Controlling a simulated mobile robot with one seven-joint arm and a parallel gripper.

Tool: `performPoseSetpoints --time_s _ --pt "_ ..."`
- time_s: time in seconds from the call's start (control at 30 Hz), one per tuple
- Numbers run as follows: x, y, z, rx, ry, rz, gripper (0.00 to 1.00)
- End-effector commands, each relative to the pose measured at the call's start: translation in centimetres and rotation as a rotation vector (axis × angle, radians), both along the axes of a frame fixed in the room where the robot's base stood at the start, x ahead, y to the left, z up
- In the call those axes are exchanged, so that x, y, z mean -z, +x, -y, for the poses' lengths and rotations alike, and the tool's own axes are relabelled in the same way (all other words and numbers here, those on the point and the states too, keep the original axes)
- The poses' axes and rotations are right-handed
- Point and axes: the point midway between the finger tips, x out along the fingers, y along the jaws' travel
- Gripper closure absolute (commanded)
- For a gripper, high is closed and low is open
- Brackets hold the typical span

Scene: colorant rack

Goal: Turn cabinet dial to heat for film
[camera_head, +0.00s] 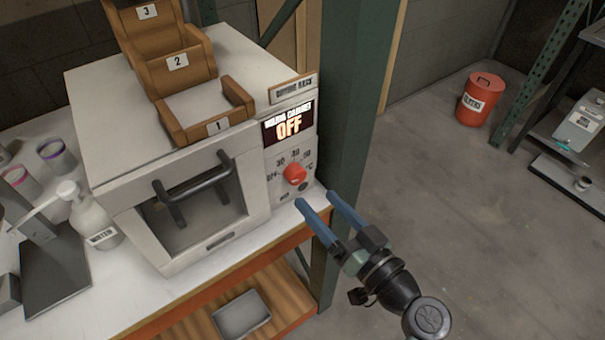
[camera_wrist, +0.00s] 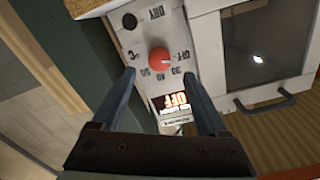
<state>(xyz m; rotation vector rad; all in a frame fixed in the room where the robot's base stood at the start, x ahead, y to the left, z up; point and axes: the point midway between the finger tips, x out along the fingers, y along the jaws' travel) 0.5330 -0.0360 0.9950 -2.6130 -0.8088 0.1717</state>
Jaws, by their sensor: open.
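The white cabinet (camera_head: 120,95) stands on the bench, with a red dial (camera_head: 294,173) on its right-hand panel. Marks around the dial include OFF, 30 and higher numbers. The red dial also shows in the wrist view (camera_wrist: 160,59), where the display appears upside down (camera_wrist: 172,101). My gripper (camera_head: 314,198) is open and empty, just right of and below the dial in the head view. In the wrist view its fingers (camera_wrist: 165,85) lie either side of the panel, apart from the dial.
The cabinet door has a dark handle (camera_head: 194,181) left of the dial. A dark button (camera_head: 304,184) sits below the dial. A green post (camera_head: 352,110) rises close beside the panel. A water bottle (camera_head: 92,220) stands left on the bench. Open floor lies to the right.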

Motion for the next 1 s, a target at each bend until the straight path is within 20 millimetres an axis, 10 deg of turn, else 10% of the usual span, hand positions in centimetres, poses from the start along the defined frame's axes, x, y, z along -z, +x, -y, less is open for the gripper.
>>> performPoseSetpoints --time_s 0.3,0.73,1.0 --pt "-0.2 4.5 -3.1 -0.001 -0.001 0.001 0.23" --pt "0.0 5.4 -3.7 0.001 -0.001 0.000 0.23" --pt "0.0 5.4 -3.7 0.001 -0.001 0.000 0.68"
